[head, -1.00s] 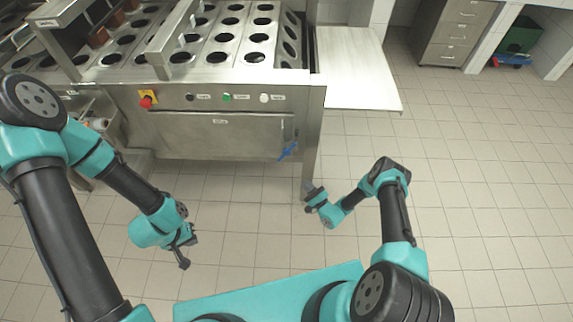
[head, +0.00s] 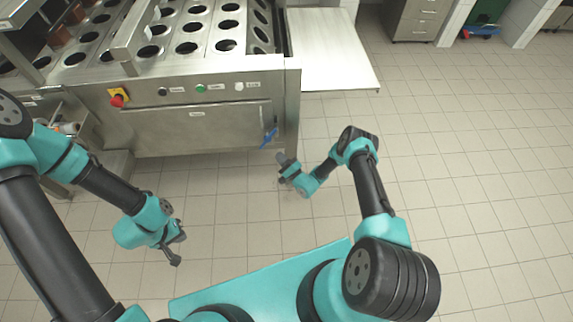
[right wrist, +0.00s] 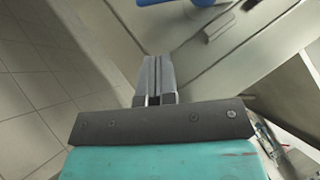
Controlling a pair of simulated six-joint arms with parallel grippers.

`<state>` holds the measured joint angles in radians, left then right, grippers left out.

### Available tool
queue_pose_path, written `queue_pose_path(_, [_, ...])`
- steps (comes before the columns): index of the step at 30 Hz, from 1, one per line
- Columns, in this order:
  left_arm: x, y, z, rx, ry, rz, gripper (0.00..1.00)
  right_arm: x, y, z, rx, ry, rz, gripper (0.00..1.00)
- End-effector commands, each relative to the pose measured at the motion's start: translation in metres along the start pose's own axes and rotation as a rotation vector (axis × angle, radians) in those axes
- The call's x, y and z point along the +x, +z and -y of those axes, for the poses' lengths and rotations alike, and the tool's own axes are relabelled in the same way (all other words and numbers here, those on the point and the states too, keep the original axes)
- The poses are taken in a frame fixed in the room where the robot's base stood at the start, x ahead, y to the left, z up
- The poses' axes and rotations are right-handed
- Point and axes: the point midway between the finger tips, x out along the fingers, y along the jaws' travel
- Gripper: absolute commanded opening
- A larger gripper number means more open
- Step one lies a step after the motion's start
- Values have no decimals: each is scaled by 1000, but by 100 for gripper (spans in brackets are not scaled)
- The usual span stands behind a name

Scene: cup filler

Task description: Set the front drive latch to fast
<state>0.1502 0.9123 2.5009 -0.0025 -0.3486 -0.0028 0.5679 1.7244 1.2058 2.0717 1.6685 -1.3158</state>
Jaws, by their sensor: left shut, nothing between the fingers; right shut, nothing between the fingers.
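The front drive latch looks to be the blue handle (head: 269,138) on the front of the steel machine (head: 190,125), near the right end of its front panel. It sits at a slant. Part of a blue piece (right wrist: 165,2) shows at the top edge of the right wrist view. My right gripper (head: 282,158) is shut and empty, just below and right of the blue handle, apart from it. Its closed fingers (right wrist: 154,78) show in the right wrist view, pointing toward the panel. My left gripper (head: 174,258) is shut and empty, low over the floor at the left.
A red knob (head: 117,100) on a yellow plate and a green button (head: 201,89) sit on the panel above. A steel side table (head: 335,55) juts out right of the machine, with a drawer cabinet (head: 415,18) beyond. The tiled floor at right is clear.

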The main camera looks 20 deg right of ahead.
Motion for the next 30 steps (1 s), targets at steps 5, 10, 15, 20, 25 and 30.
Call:
queue_pose_path(5, [0,0,0,0,0,0,0,31,4,0,0,0,3,0])
queue_pose_path(10, [0,0,0,0,0,0,0,46,21,0,1,1,1,0])
queue_pose_path(15, [0,0,0,0,0,0,0,53,28,0,-1,1,0,0])
queue_pose_path(20, [0,0,0,0,0,0,0,53,28,0,-1,1,-1,0])
queue_pose_path(25, [0,0,0,0,0,0,0,53,28,0,-1,1,-1,0])
queue_pose_path(30, [0,0,0,0,0,0,0,54,29,0,-1,1,-1,0])
